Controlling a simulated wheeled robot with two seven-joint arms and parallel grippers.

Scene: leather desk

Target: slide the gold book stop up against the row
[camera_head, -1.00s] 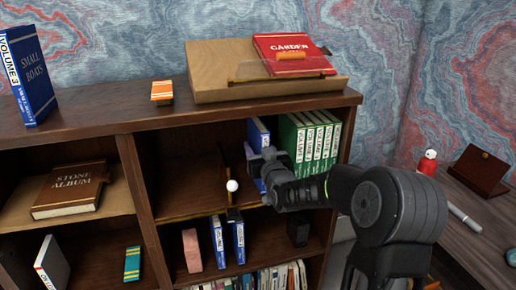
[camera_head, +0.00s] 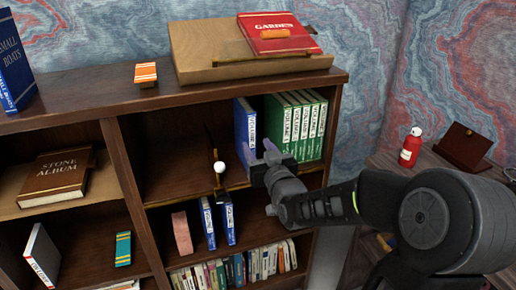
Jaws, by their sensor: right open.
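The book stop (camera_head: 211,145) is a thin, dark gold upright plate with a white knob (camera_head: 219,167) at its front. It stands in the middle shelf bay, left of the row. The row has a blue volume (camera_head: 244,128) at its left end and several green volumes (camera_head: 296,127) to its right. A clear gap separates the stop from the blue volume. My right gripper (camera_head: 261,165) is open and empty in front of the row's lower left part, right of the knob. It hides the lower part of the blue volume. My left gripper is out of view.
A gold rail (camera_head: 185,201) runs along the shelf's front edge. Below stand a pink block (camera_head: 182,233), two thin blue books (camera_head: 217,223) and a lower row of books (camera_head: 240,265). A wooden upright (camera_head: 128,190) bounds the bay on the left.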

